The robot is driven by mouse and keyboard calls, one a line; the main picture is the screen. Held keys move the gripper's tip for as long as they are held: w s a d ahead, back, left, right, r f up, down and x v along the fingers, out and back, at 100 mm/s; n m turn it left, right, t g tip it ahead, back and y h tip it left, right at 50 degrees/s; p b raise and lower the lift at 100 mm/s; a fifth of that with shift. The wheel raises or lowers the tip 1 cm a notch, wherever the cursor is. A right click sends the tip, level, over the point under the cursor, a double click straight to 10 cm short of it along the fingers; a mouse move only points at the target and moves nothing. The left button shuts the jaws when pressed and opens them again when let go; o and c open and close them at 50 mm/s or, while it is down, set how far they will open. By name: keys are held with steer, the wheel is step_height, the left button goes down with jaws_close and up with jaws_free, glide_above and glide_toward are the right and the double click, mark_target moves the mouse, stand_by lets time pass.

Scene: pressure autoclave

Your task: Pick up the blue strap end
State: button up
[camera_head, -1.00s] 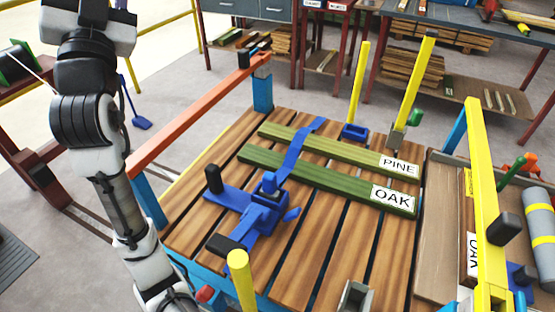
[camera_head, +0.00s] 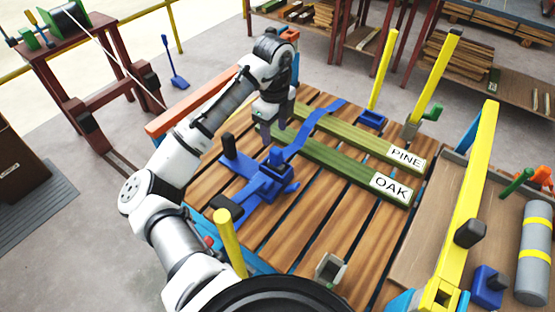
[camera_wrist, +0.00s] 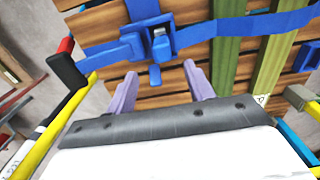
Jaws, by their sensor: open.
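A blue strap (camera_head: 310,124) runs from a blue ratchet buckle (camera_head: 265,182) across two green boards. Its far end (camera_head: 340,102) lies past the PINE board (camera_head: 350,143). In the wrist view the strap (camera_wrist: 240,25) crosses the top, with the buckle (camera_wrist: 150,42) left of centre. My gripper (camera_head: 273,134) points down above the slatted table, left of the strap and near the left ends of the boards. In the wrist view my gripper (camera_wrist: 162,72) has its two fingers apart with nothing between them, below the buckle.
The OAK board (camera_head: 345,170) lies nearer than the PINE board. Yellow posts (camera_head: 383,70) stand at the table's back, with a yellow rail (camera_head: 475,190) on the right and a short yellow post (camera_head: 229,245) in front. An orange rail (camera_head: 190,105) edges the left side.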

mark_target(276, 150)
step_height(276, 150, down, 6)
steer(key=shift+r, duration=0.25)
steer(key=shift+w+d+f+p, duration=0.15)
steer(key=shift+f+p, duration=0.9)
steer(key=shift+f, duration=1.6)
steer(key=c, duration=1.1)
steer(key=shift+r, duration=0.1)
steer(key=shift+c, duration=0.2)
